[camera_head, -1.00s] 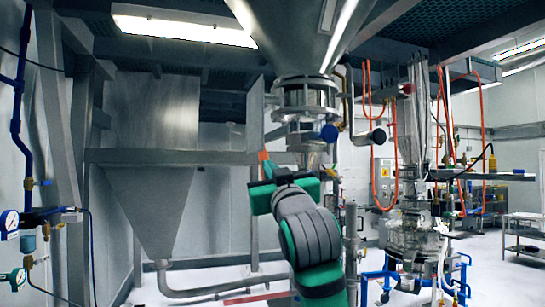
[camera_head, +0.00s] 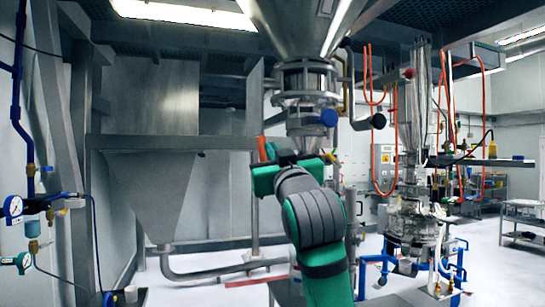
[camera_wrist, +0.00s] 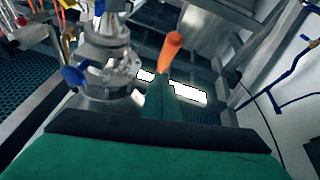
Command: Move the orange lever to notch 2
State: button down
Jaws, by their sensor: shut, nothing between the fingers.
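The orange lever (camera_head: 262,149) stands nearly upright just left of the steel valve column, below the big hopper. In the wrist view its rounded orange handle (camera_wrist: 171,48) rises just beyond my gripper's tip. My gripper (camera_wrist: 158,85) is shut and empty, with its green fingers together pointing at the lever. The fingers overlap the lower part of the handle in that view, and I cannot tell whether they touch it. In the head view my green wrist hides the fingertips and the lever's base. No notch marks are readable.
The steel hopper outlet (camera_head: 305,85) with a blue knob (camera_head: 328,117) is right of and above the lever. A large steel funnel bin (camera_head: 155,195) stands to the left. A glass vessel (camera_head: 410,222) with orange hoses is at the right.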

jog(key=s+f, duration=0.7)
jog(key=s, duration=0.1)
jog(key=w+f+m+h, duration=0.1)
jog(key=w+f+m, duration=0.1)
jog(key=f, duration=1.2)
jog(key=w+f+m+h, duration=0.1)
jog(key=w+f+m, duration=0.1)
jog(key=f, duration=1.1)
jog(key=s+a+f+m+g+h, duration=0.1)
jog(key=s+f, duration=0.3)
jog(key=f, duration=0.8)
jog(key=s+f+m+g+h, duration=0.1)
jog(key=s+f, duration=0.4)
jog(key=f, duration=0.8)
jog(key=s+a+f+g, duration=0.2)
jog(key=s+f+g, duration=0.1)
jog(key=s+f, duration=1.35)
jog(key=s+a+f+n+g, duration=0.1)
jog(key=s+n, duration=0.1)
jog(key=s, duration=2.2)
jog(key=shift+f+g, duration=0.15)
jog(key=shift+g, duration=0.15)
